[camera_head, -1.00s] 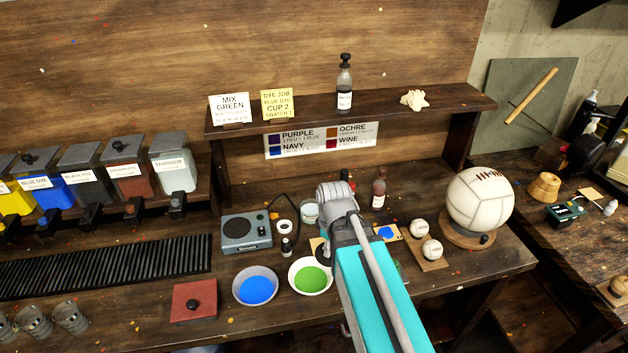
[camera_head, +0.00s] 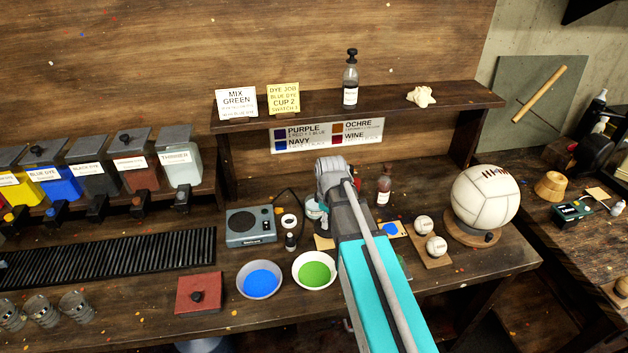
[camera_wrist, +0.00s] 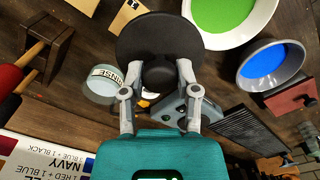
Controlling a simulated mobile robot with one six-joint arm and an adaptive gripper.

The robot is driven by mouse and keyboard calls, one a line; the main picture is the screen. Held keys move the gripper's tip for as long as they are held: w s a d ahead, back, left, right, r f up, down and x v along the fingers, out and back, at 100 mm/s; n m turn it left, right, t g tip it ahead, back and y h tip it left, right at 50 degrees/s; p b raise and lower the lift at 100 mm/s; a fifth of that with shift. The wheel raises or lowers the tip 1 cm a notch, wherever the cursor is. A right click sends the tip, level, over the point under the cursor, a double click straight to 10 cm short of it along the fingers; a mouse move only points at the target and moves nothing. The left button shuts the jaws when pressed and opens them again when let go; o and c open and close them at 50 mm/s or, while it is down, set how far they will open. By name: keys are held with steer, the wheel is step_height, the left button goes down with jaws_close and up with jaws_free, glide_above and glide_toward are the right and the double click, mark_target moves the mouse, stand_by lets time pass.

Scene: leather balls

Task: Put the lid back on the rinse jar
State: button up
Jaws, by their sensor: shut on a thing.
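The black round lid (camera_wrist: 150,35) is in my gripper (camera_wrist: 160,76), which is shut on its knob in the wrist view. The rinse jar (camera_wrist: 100,88), a clear jar with a label reading RINSE, stands beside and below the lid in the wrist view, partly behind the lid's edge. In the head view the jar (camera_head: 312,209) shows only in part, left of my arm. My gripper's fingers and most of the lid are hidden by my arm there. I cannot tell the height of the lid over the jar.
A blue bowl (camera_head: 259,279) and a green bowl (camera_head: 315,270) stand at the bench front. A grey scale (camera_head: 250,226) and a small bottle (camera_head: 290,241) are left of the jar. A brown bottle (camera_head: 383,190) stands right of my arm. The shelf (camera_head: 440,103) is behind.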

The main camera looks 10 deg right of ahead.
steer(key=w, duration=1.9)
steer(key=shift+f, duration=0.25)
steer(key=shift+f+b, duration=3.05)
steer(key=shift+b, duration=0.2)
steer(key=shift+f, duration=0.15)
steer(key=o, duration=1)
steer(key=shift+o, duration=0.4)
steer(key=shift+o, duration=1)
